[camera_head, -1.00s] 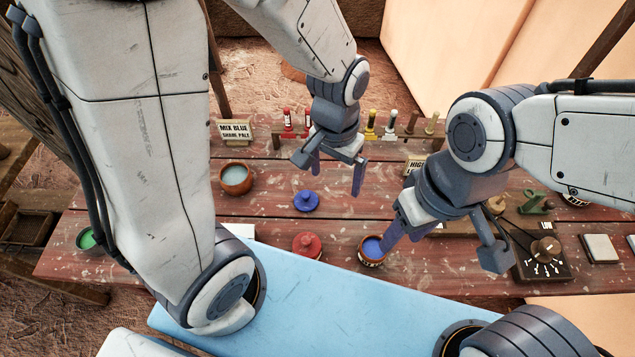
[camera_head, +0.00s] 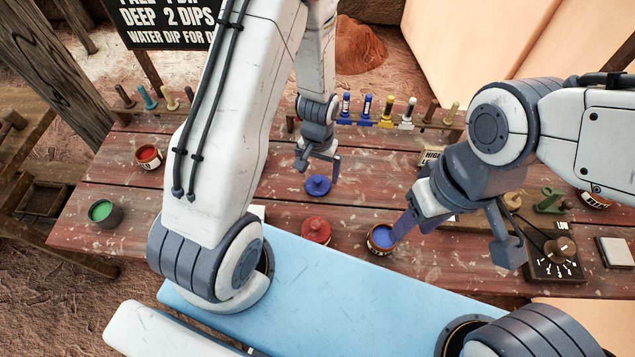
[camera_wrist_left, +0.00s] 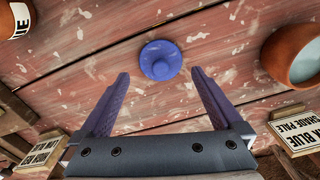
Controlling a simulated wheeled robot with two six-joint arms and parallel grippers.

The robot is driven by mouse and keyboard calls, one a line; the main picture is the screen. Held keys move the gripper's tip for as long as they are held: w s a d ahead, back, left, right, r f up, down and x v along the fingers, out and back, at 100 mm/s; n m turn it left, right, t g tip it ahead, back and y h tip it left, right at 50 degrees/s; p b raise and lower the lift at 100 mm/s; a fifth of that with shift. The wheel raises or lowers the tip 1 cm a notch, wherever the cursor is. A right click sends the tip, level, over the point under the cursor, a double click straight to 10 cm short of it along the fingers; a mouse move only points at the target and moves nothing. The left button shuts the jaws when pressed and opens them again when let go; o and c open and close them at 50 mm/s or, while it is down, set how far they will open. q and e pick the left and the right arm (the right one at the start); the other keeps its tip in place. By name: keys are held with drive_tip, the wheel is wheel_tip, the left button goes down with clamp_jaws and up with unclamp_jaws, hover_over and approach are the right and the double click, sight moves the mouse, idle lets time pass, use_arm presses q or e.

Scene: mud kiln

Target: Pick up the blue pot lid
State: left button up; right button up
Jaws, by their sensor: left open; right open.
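The blue pot lid (camera_head: 318,186) is a round disc with a knob, lying on the red plank table. It also shows in the left wrist view (camera_wrist_left: 160,60), ahead of and between the two fingers. My left gripper (camera_head: 318,168) is open and empty, just above and behind the lid in the head view; it also shows in the left wrist view (camera_wrist_left: 163,95). The lid is apart from both fingers there. My right gripper (camera_head: 455,240) is open, to the right of the pot of blue glaze (camera_head: 382,238).
A red lid (camera_head: 316,230) lies in front of the blue lid. A green pot (camera_head: 105,212) and a red pot (camera_head: 149,157) stand at left. A dial box (camera_head: 555,258) is at right. A clay bowl (camera_wrist_left: 292,55) shows in the wrist view. A rack of coloured bottles (camera_head: 386,112) lines the back.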

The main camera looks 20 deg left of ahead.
sight(318, 179)
use_arm(q)
drive_tip(key=shift+f+p, duration=0.35)
drive_tip(key=shift+f, duration=1.75)
drive_tip(key=c, duration=1.1)
drive_tip(key=shift+r, duration=0.5)
wheel_tip(318, 179, up, 3)
drive_tip(key=shift+d+r+b, duration=0.1)
drive_tip(key=shift+r+b, duration=0.1)
drive_tip(key=shift+b, duration=0.35)
drive_tip(key=d+r, duration=0.2)
drive_tip(key=d, duration=0.1)
drive_tip(key=d+r+b, duration=0.1)
drive_tip(key=d+r, duration=0.1)
drive_tip(key=d, duration=0.2)
drive_tip(key=d+r, duration=0.2)
drive_tip(key=d, duration=0.2)
drive_tip(key=shift+d+r+b, duration=0.2)
drive_tip(key=shift+r+b, duration=0.15)
drive_tip(key=shift+b, duration=0.05)
